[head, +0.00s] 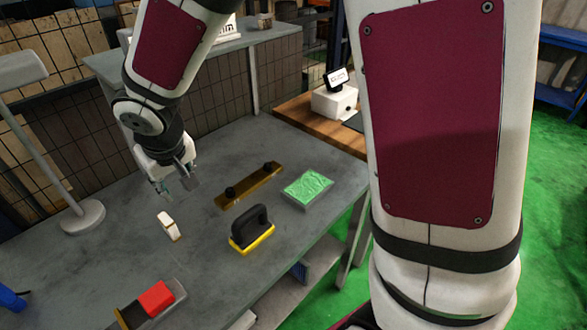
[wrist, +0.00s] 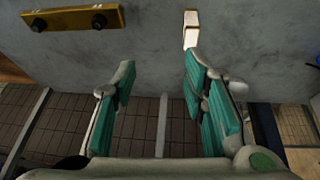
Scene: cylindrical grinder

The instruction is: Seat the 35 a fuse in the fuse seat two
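A small white piece with tan edges (head: 168,226) stands on the grey bench and may be the 35 A fuse; no marking is readable. It also shows in the wrist view (wrist: 191,30), just beyond the right fingertip. A brass bar with two black knobs (head: 248,186) lies to its right in the head view and at top left in the wrist view (wrist: 72,19). I cannot tell whether it holds fuse seat two. My gripper (head: 178,187) is above the bench, behind the white piece. In the wrist view its teal fingers (wrist: 160,72) are wide apart and empty.
A black-handled yellow block (head: 251,230) and a green-topped tray (head: 307,188) stand on the right. A red block on a dark base (head: 155,298) is at the front. A lamp (head: 82,217) stands on the left. The bench between them is clear.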

